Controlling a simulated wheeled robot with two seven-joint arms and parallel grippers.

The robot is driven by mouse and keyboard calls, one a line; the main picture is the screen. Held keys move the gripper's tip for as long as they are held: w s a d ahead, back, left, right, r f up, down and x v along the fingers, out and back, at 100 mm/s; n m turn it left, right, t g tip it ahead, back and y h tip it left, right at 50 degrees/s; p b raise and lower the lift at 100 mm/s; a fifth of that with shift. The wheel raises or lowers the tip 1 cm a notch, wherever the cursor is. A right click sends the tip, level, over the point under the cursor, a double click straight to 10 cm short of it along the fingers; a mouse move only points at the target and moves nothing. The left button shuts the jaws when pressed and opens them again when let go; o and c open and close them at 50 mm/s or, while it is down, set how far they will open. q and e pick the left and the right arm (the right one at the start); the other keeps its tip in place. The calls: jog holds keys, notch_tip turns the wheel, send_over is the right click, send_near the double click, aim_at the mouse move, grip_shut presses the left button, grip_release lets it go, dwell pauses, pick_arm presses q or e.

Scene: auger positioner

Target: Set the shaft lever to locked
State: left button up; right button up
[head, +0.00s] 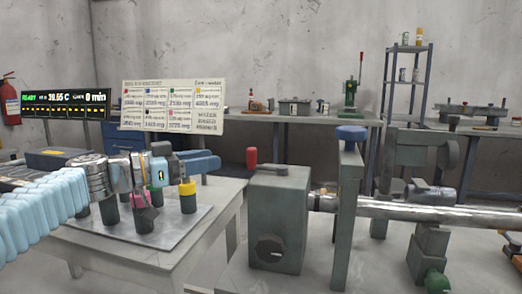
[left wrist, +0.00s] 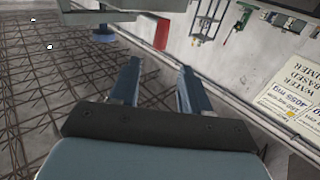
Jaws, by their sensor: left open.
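A steel shaft (head: 420,211) runs to the right from a grey-green housing block (head: 278,222). A short red-topped handle (head: 252,158) stands upright on the block's top left. A tall upright grey-green bar with a blue cap (head: 351,133) stands in front of the shaft. I cannot tell which of these is the shaft lever, nor its setting. My left gripper (head: 203,163) is left of the block, above the small table, apart from the red-topped handle. In the left wrist view my left gripper (left wrist: 157,75) is open with nothing between its fingers. My right gripper is not in view.
The small table (head: 160,255) at left carries a plate (head: 105,238) with several dark cylinders, one yellow-topped (head: 187,188). A sign board (head: 172,105) and a lit display (head: 64,104) stand behind. A workbench and shelf rack (head: 408,75) line the back wall.

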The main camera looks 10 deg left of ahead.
aim_at(248, 149)
pick_arm(q)
jog(key=p+x, duration=0.3)
jog(key=x, duration=0.7)
jog(key=shift+w+d, duration=0.55)
grip_shut()
